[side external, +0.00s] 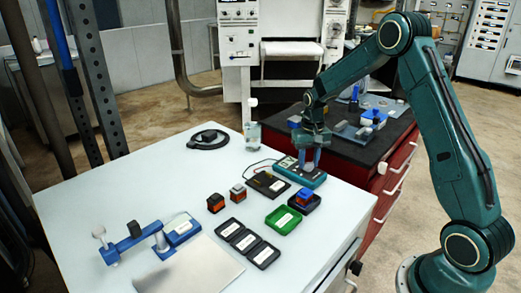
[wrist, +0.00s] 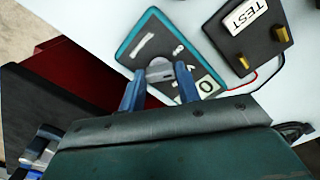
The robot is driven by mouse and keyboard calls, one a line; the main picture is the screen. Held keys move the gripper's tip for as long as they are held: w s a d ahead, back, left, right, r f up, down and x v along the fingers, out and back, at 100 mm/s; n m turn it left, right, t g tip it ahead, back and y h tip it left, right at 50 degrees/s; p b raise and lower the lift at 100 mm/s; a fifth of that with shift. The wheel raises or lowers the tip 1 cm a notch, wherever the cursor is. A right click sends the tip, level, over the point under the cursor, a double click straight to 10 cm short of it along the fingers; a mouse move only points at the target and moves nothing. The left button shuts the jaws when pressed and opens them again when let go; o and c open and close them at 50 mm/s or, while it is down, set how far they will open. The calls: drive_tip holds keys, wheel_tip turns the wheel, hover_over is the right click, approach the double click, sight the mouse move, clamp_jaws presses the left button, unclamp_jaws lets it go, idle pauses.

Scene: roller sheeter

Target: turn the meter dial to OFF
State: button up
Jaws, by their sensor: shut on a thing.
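The meter (side external: 285,163) is a dark box with a teal edge on the white table, near the edge beside the dark bench. It also shows in the wrist view (wrist: 150,27). My gripper (side external: 309,166) points down over the meter. In the wrist view its blue fingers (wrist: 159,76) are closed on either side of the grey dial (wrist: 160,70). An "O" label (wrist: 206,85) shows beside the right finger. The other markings around the dial are partly hidden by the fingers or unreadable, so I cannot tell the dial's setting.
A black TEST block (wrist: 243,36) with brass posts lies next to the meter, with red and black leads. Several small trays, including a green one (side external: 281,220), and blocks stand nearer the front. The bench (side external: 365,150) with red drawers adjoins the table.

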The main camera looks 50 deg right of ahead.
sight(309, 163)
drive_tip(key=n, duration=0.6)
drive_tip(key=shift+n, duration=0.4)
drive_tip(key=shift+r, duration=0.1)
drive_tip(key=o, duration=1)
wheel_tip(309, 163, up, 14)
drive_tip(key=shift+f, duration=0.15)
idle(0.6)
